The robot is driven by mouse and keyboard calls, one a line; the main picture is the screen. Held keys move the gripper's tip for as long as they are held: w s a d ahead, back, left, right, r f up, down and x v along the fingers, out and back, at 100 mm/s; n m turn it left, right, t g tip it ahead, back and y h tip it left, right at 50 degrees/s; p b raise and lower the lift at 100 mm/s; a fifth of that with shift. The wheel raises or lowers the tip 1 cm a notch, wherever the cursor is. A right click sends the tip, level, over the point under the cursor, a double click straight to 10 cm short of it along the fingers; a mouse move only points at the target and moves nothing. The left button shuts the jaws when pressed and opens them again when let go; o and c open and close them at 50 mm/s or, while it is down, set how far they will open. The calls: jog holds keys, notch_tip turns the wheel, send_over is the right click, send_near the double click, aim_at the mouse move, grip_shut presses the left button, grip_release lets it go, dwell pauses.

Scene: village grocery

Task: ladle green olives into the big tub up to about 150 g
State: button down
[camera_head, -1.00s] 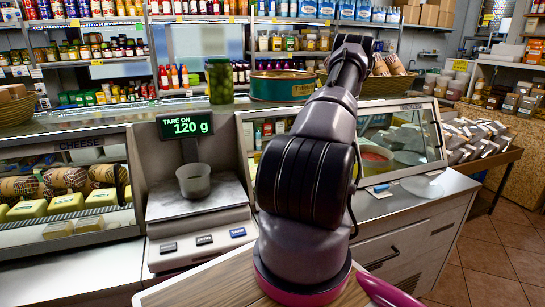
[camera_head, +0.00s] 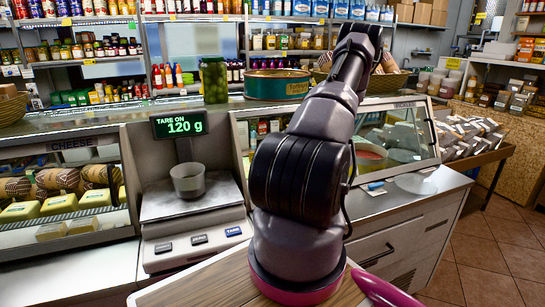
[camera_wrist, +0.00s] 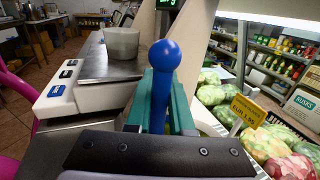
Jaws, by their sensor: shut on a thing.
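The tub (camera_head: 187,181), a small grey translucent cup, stands upright on the scale plate (camera_head: 215,192). The scale display (camera_head: 178,124) reads "TARE ON 120 g". The tub also shows at the upper left of the wrist view (camera_wrist: 121,43), beyond my gripper. My gripper (camera_wrist: 162,98) has teal fingers shut on a blue handle with a round knob (camera_wrist: 165,55), apparently the ladle's. The ladle's bowl is hidden, so I cannot tell whether it holds olives. In the head view my arm hides the gripper. The tub's contents are not visible.
A tall jar of green contents (camera_head: 214,80) and a large round tin (camera_head: 278,85) stand on the counter behind the scale. A cheese case (camera_head: 75,185) is at left, a glass-fronted case (camera_head: 395,137) at right. The wrist view shows a produce display (camera_wrist: 255,130) at right.

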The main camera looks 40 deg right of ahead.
jog(key=s+a+r, duration=0.1)
jog(key=s+a, duration=0.1)
jog(key=s, duration=0.6)
jog(key=shift+s+a+r, duration=0.15)
jog(key=shift+s+r, duration=0.15)
jog(key=shift+r, duration=0.1)
